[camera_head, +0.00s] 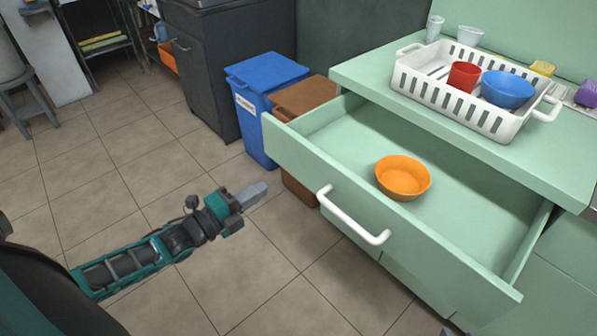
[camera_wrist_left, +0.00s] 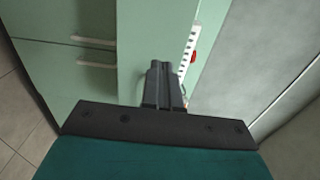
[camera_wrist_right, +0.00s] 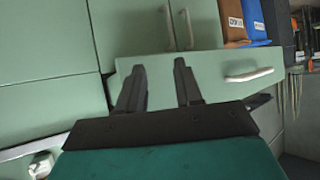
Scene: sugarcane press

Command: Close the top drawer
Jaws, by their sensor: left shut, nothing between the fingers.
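The top drawer (camera_head: 340,190) is pale green and pulled far out of its cabinet. Its white bar handle (camera_head: 352,216) faces the lower left. An orange bowl (camera_head: 403,177) sits inside it. My left gripper (camera_head: 256,194) is shut and empty, left of the drawer front and apart from it; its closed fingers (camera_wrist_left: 163,72) show in the left wrist view. In the right wrist view, my right gripper (camera_wrist_right: 160,75) has its fingers spread with nothing between them. The drawer front (camera_wrist_right: 215,72) with its handle (camera_wrist_right: 249,75) shows beyond those fingers; I cannot tell if they touch it.
A white basket (camera_head: 428,90) with a red cup (camera_head: 463,75) and a blue bowl (camera_head: 508,89) stands on the counter (camera_head: 375,80) above the drawer. A blue bin (camera_head: 262,85) and a brown bin (camera_head: 304,95) stand behind the drawer's left end.

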